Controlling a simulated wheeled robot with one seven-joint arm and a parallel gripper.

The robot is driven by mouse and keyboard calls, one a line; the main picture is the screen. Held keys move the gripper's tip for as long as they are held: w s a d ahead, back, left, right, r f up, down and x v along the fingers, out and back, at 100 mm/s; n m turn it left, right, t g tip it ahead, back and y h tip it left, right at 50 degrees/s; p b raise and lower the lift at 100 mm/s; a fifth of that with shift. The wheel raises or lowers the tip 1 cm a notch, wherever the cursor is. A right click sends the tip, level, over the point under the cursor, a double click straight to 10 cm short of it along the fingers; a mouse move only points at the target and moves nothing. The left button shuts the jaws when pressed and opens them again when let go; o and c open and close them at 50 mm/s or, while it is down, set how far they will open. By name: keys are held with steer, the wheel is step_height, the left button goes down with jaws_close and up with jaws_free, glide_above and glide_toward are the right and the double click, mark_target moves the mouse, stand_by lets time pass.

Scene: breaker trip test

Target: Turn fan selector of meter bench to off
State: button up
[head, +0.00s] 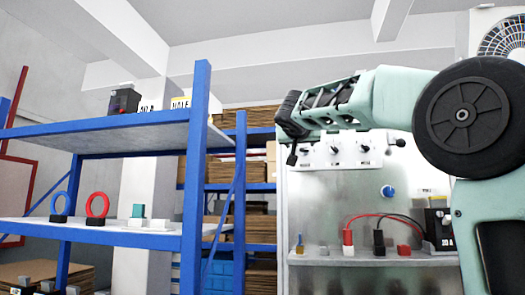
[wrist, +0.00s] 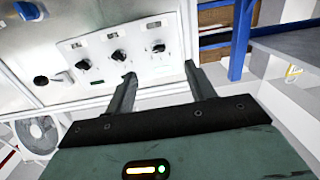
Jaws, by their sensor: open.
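The meter bench (head: 330,215) is a pale metal bench with a white control panel (head: 350,163) at the top. In the wrist view, turned about upside down, the panel shows three black rotary knobs: one near the gripper (wrist: 158,47), a middle one (wrist: 118,54) and a far one (wrist: 83,64). Their labels are too small to read, so I cannot tell which is the fan selector. My gripper (wrist: 161,83) is open and empty, its fingers apart below the nearest knob, touching none visibly. In the head view my gripper (head: 291,140) is at the panel's left edge, partly hidden.
A blue knob (head: 388,191) is below the panel. Red and black leads and a black breaker box (head: 438,228) are on the bench shelf (head: 345,257). A fan (head: 503,38) is at the upper right. A blue shelf rack (head: 195,150) stands left of the bench.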

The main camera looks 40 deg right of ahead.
mark_target(304, 149)
steer(key=shift+m+h, duration=0.3)
steer(key=shift+h, duration=0.1)
steer(key=shift+r+p+x, duration=0.35)
steer(key=shift+p+x, duration=1.1)
steer(key=shift+x, duration=1.5)
steer(key=shift+r+p+x, duration=0.4)
steer(key=shift+p+x, duration=1.1)
steer(key=shift+x, duration=1.4)
steer(key=shift+r+p+x, duration=0.35)
steer(key=shift+p+x, duration=1.1)
steer(key=shift+x, duration=1.5)
steer(key=shift+s+d, duration=0.15)
steer(key=c, duration=1)
